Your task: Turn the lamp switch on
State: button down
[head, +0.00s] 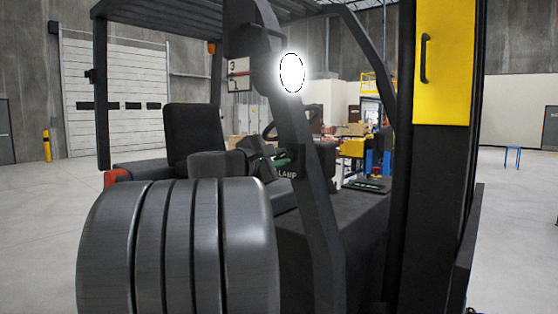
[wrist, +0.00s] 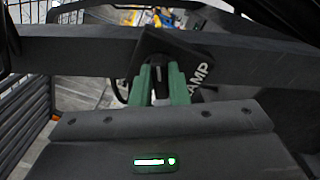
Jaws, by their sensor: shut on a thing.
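The lamp switch is on a dark panel (wrist: 190,48) marked LAMP in the wrist view. My gripper's two green fingers (wrist: 157,72) are shut on the small switch lever (wrist: 157,74) between them. The lever's base is partly hidden by the fingers. In the head view the LAMP label (head: 287,175) shows on the forklift's dark post, and my gripper (head: 285,156) is just above it, its tips hard to make out. The round lamp (head: 291,73) higher on the post glows bright white.
The forklift's big tyre (head: 180,245) fills the lower left, and its dark mast with a yellow panel (head: 442,62) stands at the right. The black seat (head: 193,138) and steering wheel (head: 275,125) are behind the post. Open concrete floor lies beyond.

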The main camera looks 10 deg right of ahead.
jog(key=c, duration=1.4)
grip_release()
jog(key=b+v, duration=0.2)
jog(key=v, duration=1.2)
jog(key=shift+w+d, duration=0.15)
jog(key=shift+d, duration=0.05)
jog(key=p+x, duration=0.2)
jog(key=x, duration=1.1)
jog(key=shift+w+d, duration=0.2)
jog(key=shift+d, duration=0.05)
jog(key=shift+a, duration=0.1)
